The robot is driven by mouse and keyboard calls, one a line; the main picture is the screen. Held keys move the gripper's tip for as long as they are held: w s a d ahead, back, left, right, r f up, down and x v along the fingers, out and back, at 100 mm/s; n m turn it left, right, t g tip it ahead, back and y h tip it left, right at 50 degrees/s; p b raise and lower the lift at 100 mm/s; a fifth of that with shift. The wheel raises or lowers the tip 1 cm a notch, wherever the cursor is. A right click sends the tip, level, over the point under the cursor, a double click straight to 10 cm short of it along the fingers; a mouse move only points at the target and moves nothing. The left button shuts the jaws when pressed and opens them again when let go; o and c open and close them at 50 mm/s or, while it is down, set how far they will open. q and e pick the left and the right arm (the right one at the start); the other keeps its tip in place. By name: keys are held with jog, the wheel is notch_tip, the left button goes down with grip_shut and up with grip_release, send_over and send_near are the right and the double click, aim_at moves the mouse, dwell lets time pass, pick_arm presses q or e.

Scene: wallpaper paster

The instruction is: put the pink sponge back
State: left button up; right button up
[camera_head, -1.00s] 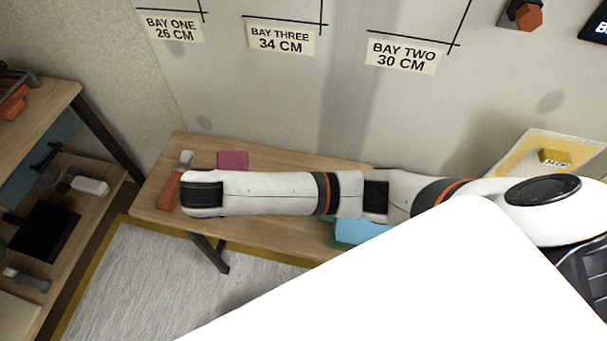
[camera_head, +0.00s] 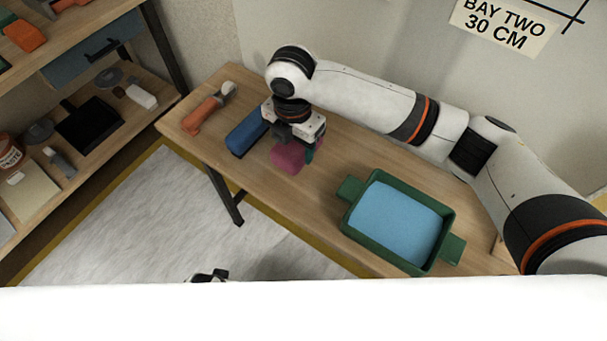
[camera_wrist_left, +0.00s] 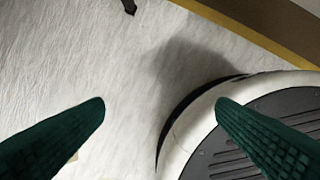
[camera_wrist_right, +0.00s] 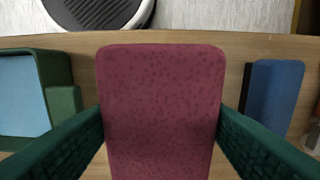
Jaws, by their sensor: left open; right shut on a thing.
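The pink sponge (camera_head: 287,157) is between the fingers of my right gripper (camera_head: 295,150), over the wooden table. In the right wrist view the sponge (camera_wrist_right: 160,115) fills the middle, with a green finger pressed to each side. I cannot tell whether it touches the table. My left gripper (camera_wrist_left: 160,120) is open and empty in the left wrist view, above the pale floor covering and my base. In the head view only a small dark part of it shows at the lower edge.
A blue block (camera_head: 247,131) lies left of the sponge, with an orange-handled tool (camera_head: 207,110) farther left. A green tray (camera_head: 347,218) holding light blue contents stands to the right. The table (camera_head: 320,190) is clear between sponge and tray. Shelves (camera_head: 150,115) stand at the left.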

notch_tip(320, 180, down, 5)
jog(key=shift+f+b, duration=0.2)
jog(key=shift+b, duration=0.4)
jog(key=shift+f+b, duration=0.35)
jog(key=shift+f, duration=1.25)
pick_arm(q)
jog(key=shift+w+d+r+p, duration=0.1)
jog(key=shift+w+r+p, duration=0.2)
jog(key=shift+r, duration=0.4)
jog(key=shift+w+r+p, duration=0.2)
jog(key=shift+w+r, duration=0.15)
jog(key=shift+r, duration=0.3)
pick_arm(e)
jog(key=shift+f, duration=0.5)
jog(key=o, duration=1)
jog(key=shift+f, duration=0.1)
